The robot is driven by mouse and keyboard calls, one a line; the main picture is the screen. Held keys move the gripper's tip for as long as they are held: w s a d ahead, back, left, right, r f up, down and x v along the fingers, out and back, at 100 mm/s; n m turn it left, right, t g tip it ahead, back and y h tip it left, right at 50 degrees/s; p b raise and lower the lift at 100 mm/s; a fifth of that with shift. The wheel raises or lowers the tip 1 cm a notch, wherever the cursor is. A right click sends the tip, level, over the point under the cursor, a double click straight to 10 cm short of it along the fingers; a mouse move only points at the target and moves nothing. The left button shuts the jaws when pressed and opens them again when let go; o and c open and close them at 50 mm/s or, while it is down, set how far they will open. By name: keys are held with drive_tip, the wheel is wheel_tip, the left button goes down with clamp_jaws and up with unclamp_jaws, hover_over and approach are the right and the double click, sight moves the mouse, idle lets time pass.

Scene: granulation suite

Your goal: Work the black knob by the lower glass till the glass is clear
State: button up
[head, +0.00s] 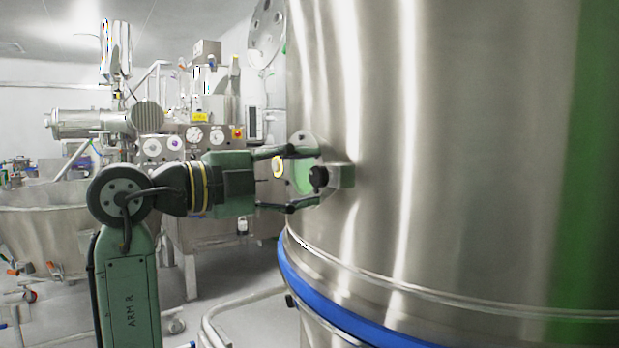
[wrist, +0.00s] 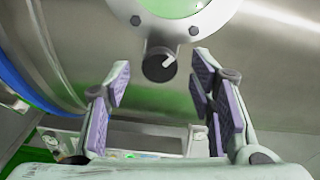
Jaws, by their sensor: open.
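The black knob (head: 319,177) sticks out from a small metal block on the side of the big steel vessel. In the wrist view the knob (wrist: 159,64) is round and dark with a white pointer mark, just below the round glass. In the wrist view my gripper (wrist: 160,85) shows purple pads apart from the knob.
The steel vessel (head: 450,150) fills the right side, with a blue band (head: 350,318) around its lower part. A machine with gauges (head: 196,134) and a wide steel bowl (head: 45,225) stand behind my arm. A bent metal rail (head: 230,308) is near the floor.

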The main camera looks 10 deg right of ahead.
drive_tip(key=v, duration=1)
drive_tip(key=shift+a, duration=0.2)
